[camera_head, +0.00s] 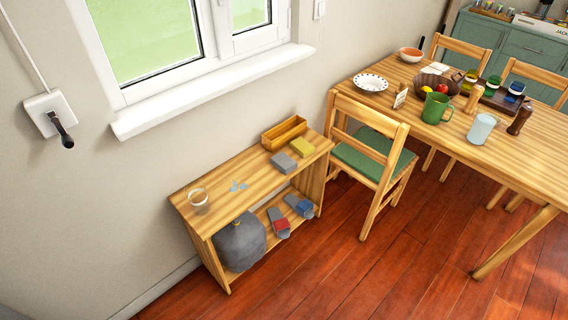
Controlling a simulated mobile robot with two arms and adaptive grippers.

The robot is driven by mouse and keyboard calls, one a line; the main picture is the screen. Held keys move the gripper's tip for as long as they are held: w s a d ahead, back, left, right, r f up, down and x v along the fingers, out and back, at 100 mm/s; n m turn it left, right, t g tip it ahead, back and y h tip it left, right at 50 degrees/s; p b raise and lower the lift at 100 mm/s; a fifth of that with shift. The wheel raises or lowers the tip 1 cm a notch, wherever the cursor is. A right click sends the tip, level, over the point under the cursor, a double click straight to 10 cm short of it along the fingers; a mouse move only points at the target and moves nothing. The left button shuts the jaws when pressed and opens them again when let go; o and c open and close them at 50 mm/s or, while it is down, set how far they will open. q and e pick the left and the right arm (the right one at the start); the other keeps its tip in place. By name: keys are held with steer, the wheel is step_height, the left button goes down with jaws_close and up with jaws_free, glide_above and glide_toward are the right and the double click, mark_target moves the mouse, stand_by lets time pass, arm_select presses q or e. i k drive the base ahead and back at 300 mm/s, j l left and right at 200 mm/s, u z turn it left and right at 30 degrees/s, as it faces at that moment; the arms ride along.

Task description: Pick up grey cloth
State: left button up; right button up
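A small grey folded piece that looks like the grey cloth (284,162) lies on the top of the low wooden shelf (222,189), near its right half. A similar yellow piece (301,147) lies close beside it to the right. An open wooden box (284,133) stands just behind both. Neither of my grippers shows in the head view.
A glass cup (198,198) and small blue pieces (238,186) are on the shelf top. The lower shelf holds a grey round object (240,243) and brushes (279,222). A chair (372,150) stands close on the right. The red floor in front is clear.

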mark_target(285, 164)
steer(key=i+l+z, duration=0.15)
steer(key=i, duration=0.3)
steer(key=i+z, duration=0.1)
steer(key=i, duration=0.3)
